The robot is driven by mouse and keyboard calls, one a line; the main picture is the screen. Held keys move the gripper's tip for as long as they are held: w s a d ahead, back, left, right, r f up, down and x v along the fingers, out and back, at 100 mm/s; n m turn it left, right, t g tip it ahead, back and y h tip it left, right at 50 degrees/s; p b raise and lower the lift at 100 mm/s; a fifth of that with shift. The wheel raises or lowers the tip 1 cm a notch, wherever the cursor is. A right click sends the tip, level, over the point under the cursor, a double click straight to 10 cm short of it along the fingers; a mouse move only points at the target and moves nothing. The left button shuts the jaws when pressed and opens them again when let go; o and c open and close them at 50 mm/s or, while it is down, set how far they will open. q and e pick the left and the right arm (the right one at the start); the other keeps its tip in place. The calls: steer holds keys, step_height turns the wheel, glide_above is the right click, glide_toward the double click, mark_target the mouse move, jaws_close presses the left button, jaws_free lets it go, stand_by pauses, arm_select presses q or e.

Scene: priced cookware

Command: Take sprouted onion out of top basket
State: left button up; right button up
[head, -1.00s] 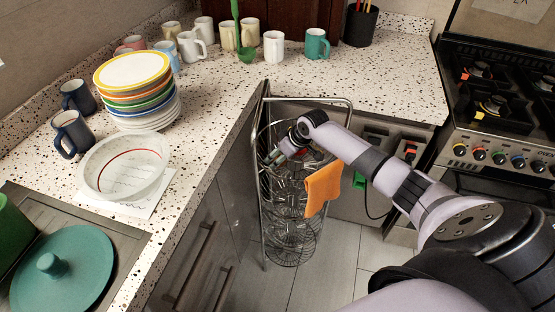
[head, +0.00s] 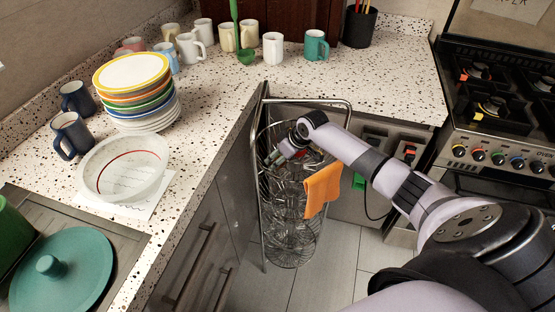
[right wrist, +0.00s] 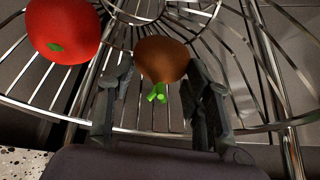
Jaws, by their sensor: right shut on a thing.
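The sprouted onion (right wrist: 162,62) is brown with a short green sprout, and it shows in the right wrist view between the fingers of my right gripper (right wrist: 160,100). The gripper is shut on it. The onion is in the wire top basket (right wrist: 225,50), over its bars. In the head view my right gripper (head: 274,156) reaches down into the top of the wire basket stand (head: 292,250), and the onion cannot be made out there. My left gripper is not in view.
A red tomato-like vegetable (right wrist: 62,30) lies in the basket beside the onion. An orange cloth (head: 322,188) hangs on the stand's right side. The counter (head: 215,125) borders the stand, with stacked plates (head: 135,90) and a glass bowl (head: 125,165).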

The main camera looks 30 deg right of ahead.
mark_target(279, 156)
step_height(279, 156, up, 10)
steer(key=shift+r, duration=0.1)
stand_by(0.4)
steer(key=shift+r+p, duration=0.95)
steer(key=shift+p, duration=0.2)
steer(key=shift+f, duration=0.1)
